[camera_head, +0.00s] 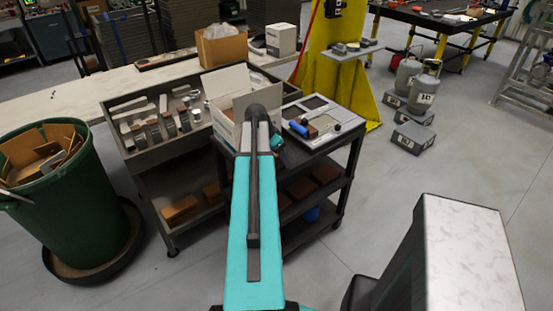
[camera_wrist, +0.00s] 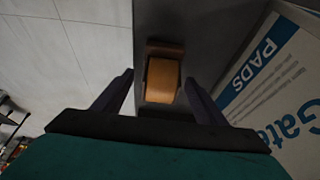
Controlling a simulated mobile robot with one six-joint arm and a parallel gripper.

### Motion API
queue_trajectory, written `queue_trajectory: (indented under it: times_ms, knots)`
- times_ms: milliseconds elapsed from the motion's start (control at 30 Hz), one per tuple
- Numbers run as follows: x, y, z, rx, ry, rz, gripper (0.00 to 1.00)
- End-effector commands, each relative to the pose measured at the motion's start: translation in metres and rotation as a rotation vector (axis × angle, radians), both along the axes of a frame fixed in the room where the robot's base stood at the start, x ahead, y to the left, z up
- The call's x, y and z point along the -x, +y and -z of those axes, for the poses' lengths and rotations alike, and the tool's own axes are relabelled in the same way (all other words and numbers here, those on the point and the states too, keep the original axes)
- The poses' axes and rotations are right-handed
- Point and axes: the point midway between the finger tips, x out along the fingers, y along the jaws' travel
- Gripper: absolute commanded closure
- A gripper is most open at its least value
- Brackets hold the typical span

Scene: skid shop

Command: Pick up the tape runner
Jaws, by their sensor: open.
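In the wrist view a tan-orange block or roll with a brown end piece (camera_wrist: 162,80), which I take for the tape runner, rests on a dark grey surface. My gripper (camera_wrist: 160,76) is open, its two dark fingers apart on either side of the object in the picture. I cannot tell how far above it the fingers are, and no grip on it shows. In the head view my teal arm reaches over the black cart (camera_head: 343,172) to beside an open cardboard box. The fingers and the tape runner are hidden there behind the arm.
A white-and-blue box marked PADS (camera_wrist: 285,90) stands close right of the fingers. The open box (camera_head: 228,82) is on the cart, beside a grey tray (camera_head: 335,110) with a blue-handled tool (camera_head: 303,130). A green bin (camera_head: 60,215) stands left.

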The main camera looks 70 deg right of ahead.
Motion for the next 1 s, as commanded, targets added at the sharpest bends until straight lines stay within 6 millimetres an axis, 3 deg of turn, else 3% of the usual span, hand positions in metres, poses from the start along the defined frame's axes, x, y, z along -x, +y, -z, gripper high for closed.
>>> queue_trajectory:
  times_ms: [233, 800, 1000]
  knots:
    - [0.003, -0.004, 0.012, 0.0, 0.0, 0.0, 0.34]
    - [0.003, -0.004, 0.012, 0.0, 0.0, 0.001, 0.34]
    - [0.003, -0.004, 0.012, 0.0, 0.0, 0.001, 0.68]
